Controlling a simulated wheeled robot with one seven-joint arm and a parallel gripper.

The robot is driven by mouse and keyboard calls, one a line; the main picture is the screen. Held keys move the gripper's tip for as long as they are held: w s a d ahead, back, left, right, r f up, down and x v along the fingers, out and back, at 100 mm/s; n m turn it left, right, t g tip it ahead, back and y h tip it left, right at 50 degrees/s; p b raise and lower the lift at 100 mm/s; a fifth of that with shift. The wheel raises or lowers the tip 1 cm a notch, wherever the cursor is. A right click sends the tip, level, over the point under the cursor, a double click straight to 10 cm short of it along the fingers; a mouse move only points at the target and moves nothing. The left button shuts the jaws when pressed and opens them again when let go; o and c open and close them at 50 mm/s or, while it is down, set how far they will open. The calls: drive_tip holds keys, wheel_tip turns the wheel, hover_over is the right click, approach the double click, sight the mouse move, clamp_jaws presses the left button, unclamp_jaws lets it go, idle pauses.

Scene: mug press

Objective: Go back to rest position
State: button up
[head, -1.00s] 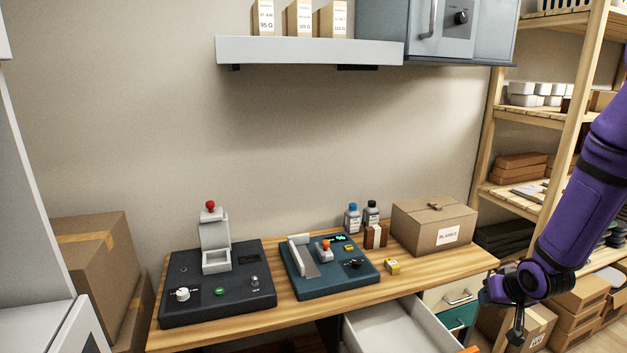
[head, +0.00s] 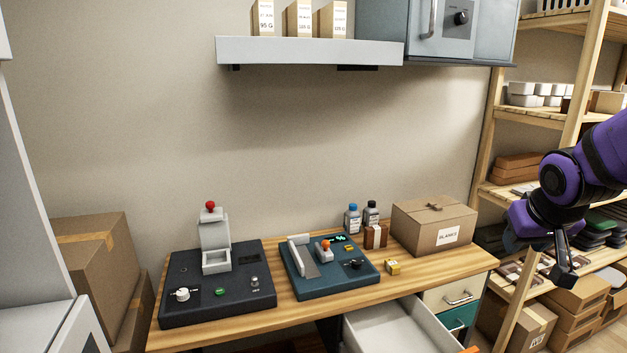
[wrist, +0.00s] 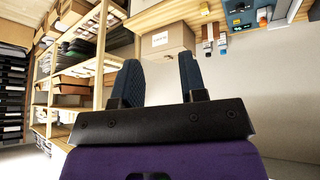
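My gripper (head: 566,262) is at the right of the head view, in front of the wooden shelf rack and apart from the bench. The wrist view looks towards the shelf rack and the bench, which appear turned over.
The wooden bench (head: 285,312) holds a dark press (head: 215,285), a blue device (head: 330,270), bottles and a cardboard box (head: 434,225). A drawer (head: 400,325) stands open in front. The shelf rack (head: 485,150) is close behind my arm.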

drive_tip(key=s+a+r+y, duration=0.1)
drive_tip(key=s+a+r, duration=0.2)
drive_tip(key=s, duration=0.5)
drive_tip(key=s+a+r+n, duration=0.1)
drive_tip(key=s+a+r, duration=0.2)
drive_tip(key=s+r, duration=0.3)
drive_tip(key=s, duration=0.3)
drive_tip(key=shift+a+g+y, duration=0.4)
